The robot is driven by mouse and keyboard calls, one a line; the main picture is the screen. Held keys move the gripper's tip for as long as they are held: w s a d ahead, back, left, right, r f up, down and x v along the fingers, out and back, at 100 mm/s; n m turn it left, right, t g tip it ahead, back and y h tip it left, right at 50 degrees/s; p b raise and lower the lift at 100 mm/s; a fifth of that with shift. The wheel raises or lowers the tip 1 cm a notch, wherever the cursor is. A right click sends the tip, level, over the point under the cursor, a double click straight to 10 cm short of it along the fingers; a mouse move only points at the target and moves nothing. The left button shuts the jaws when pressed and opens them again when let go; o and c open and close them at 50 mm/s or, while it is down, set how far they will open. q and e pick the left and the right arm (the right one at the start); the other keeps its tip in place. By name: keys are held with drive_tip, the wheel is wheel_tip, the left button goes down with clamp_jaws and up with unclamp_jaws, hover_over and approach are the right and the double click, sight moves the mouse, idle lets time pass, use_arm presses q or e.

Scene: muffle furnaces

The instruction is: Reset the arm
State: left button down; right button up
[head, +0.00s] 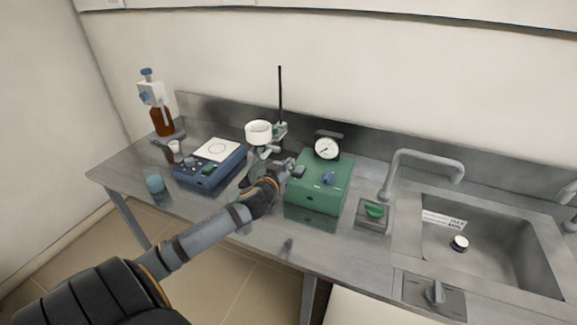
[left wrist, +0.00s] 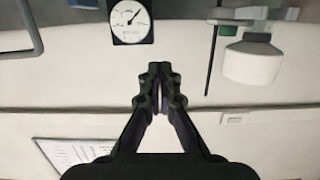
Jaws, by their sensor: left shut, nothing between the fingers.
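My left arm comes in from the lower left of the head view and reaches over the steel bench. My left gripper (head: 294,168) is at the left side of the green box with the dial gauge, in front of the stand with the white funnel. It overlaps the box in the picture; I cannot tell whether it touches. In the left wrist view the left gripper (left wrist: 160,72) has its fingertips together with nothing between them. My right gripper is in neither view.
The green box (head: 325,190) and its gauge (head: 327,147) stand mid-bench. The white funnel (head: 258,132), a blue stirrer (head: 208,172), a brown bottle (head: 162,121) and a blue beaker (head: 154,182) are to the left. A sink (head: 500,255) and tap (head: 425,157) are right.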

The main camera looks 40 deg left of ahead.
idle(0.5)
use_arm(q)
drive_tip(key=s+d+f+m+g+h, duration=0.2)
drive_tip(key=s+d+f+g, duration=0.55)
drive_tip(key=s, duration=0.65)
drive_tip(key=s+d+f+m+g+h, duration=0.15)
drive_tip(key=s+d+f+g, duration=0.35)
drive_tip(key=s+d+f, duration=0.55)
drive_tip(key=s+a+f, duration=0.2)
drive_tip(key=f, duration=0.7)
drive_tip(key=s+a+f+g, duration=0.1)
drive_tip(key=s+f, duration=0.1)
drive_tip(key=f, duration=0.7)
drive_tip(key=s+a+f, duration=0.2)
drive_tip(key=f, duration=0.6)
drive_tip(key=s+f+g, duration=0.1)
drive_tip(key=s+f, duration=1.4)
drive_tip(key=s, duration=0.2)
drive_tip(key=shift+s+a+f, duration=0.25)
drive_tip(key=shift+s+a, duration=0.05)
drive_tip(key=shift+a, duration=0.1)
